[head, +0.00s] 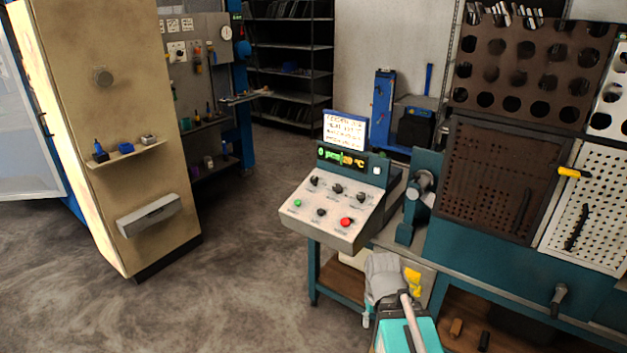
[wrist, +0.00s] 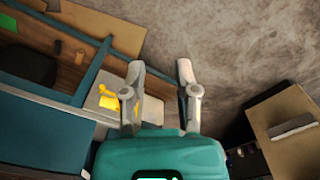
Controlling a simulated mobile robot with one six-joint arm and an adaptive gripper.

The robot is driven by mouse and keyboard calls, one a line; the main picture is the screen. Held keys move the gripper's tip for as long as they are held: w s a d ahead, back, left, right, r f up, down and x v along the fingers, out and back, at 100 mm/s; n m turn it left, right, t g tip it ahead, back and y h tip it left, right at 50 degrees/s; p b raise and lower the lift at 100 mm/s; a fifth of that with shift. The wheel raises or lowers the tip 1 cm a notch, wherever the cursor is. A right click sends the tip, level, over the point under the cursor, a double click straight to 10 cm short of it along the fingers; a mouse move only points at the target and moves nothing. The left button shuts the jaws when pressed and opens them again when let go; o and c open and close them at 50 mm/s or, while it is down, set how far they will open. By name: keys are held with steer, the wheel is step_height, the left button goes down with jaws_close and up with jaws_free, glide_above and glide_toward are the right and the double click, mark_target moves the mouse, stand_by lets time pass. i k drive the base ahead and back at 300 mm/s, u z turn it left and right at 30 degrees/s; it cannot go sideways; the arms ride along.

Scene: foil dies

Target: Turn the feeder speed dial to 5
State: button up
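A sloped control panel (head: 329,232) stands near the middle of the head view, with its face turned up. It carries several small dark dials, including an upper-left dial (head: 315,181), an upper-middle dial (head: 338,189), an upper-right dial (head: 361,197) and a lower dial (head: 320,212). Labels and pointer settings are too small to read, so I cannot tell which is the feeder speed dial. My gripper (head: 388,308) is below and right of the panel, apart from it. In the wrist view my gripper (wrist: 160,72) is open and empty, its fingers spread above the floor.
A green button (head: 297,203) and red button (head: 346,222) share the panel. A lit display (head: 340,157) and a text sign (head: 345,130) stand behind. A teal bench (head: 480,262) with pegboards is at right. A tan cabinet (head: 95,195) stands left, with open floor between.

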mark_target(314, 179)
steer(key=k, duration=1.3)
steer(key=u, duration=0.25)
steer(key=i, duration=0.75)
steer(key=u, duration=0.35)
steer(key=i, duration=1.55)
steer(key=z, duration=0.65)
